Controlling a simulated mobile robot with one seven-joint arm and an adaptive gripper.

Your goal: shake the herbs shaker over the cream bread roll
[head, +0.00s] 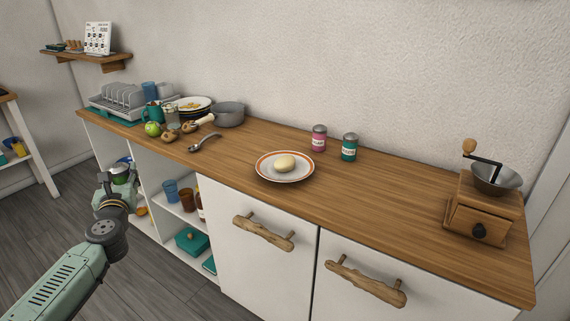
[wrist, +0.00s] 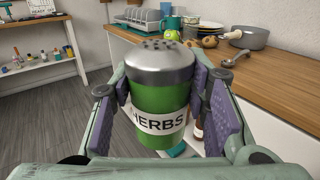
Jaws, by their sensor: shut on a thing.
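My gripper (wrist: 163,105) is shut on the herbs shaker (wrist: 160,99), a green can with a silver perforated lid and a white label reading HERBS. The shaker is upright in the wrist view. In the head view my gripper (head: 119,185) holds the shaker (head: 119,173) at the left, in front of the counter's open shelves and below the counter top. The cream bread roll (head: 284,163) lies on a white plate with an orange rim (head: 263,174) near the middle of the counter. My gripper is well to the left of the roll and apart from it.
A pink shaker (head: 319,139) and a teal shaker (head: 349,147) stand behind the plate. A coffee grinder (head: 482,215) stands at the right end. A dish rack (head: 115,98), pot (head: 229,114), ladle (head: 203,144) and green apple (head: 152,129) crowd the left. Bare counter lies right of the plate.

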